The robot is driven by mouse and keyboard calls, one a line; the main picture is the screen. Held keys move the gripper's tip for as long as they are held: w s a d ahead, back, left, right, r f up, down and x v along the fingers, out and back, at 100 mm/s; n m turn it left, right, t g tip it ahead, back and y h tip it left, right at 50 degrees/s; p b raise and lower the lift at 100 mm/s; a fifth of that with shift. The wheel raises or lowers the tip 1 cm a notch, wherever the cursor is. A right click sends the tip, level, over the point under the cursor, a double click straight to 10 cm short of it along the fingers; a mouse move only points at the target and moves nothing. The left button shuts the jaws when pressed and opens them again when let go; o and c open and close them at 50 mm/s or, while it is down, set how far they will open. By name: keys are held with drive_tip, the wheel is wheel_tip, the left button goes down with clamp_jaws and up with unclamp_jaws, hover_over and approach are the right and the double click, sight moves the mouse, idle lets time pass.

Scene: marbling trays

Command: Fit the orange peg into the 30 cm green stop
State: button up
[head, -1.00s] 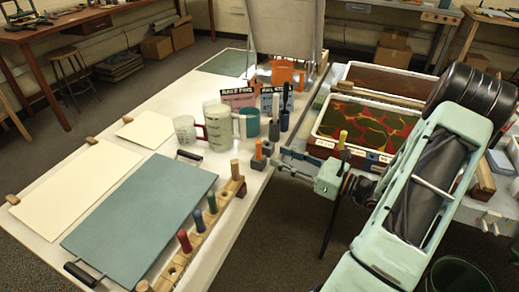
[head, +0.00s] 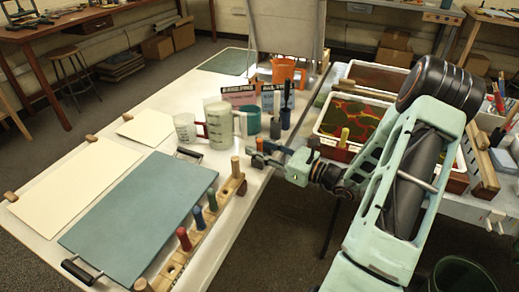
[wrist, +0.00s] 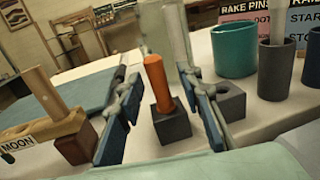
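The orange peg (wrist: 157,80) stands upright in a dark grey block (wrist: 171,126) in the wrist view. My gripper (wrist: 160,100) is open, with one blue finger on each side of the peg and visible gaps between. In the head view my gripper (head: 262,154) is low over the white table, and the peg is mostly hidden by it. I cannot tell which place is the 30 cm green stop.
A second grey block (wrist: 231,101) with a hole stands close beside the right finger. A teal cup (wrist: 234,50) and a grey cup (wrist: 276,70) stand behind. A teal board (head: 140,213) lies left of the rail. Marbling trays (head: 325,132) are at the right.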

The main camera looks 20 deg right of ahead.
clamp_jaws()
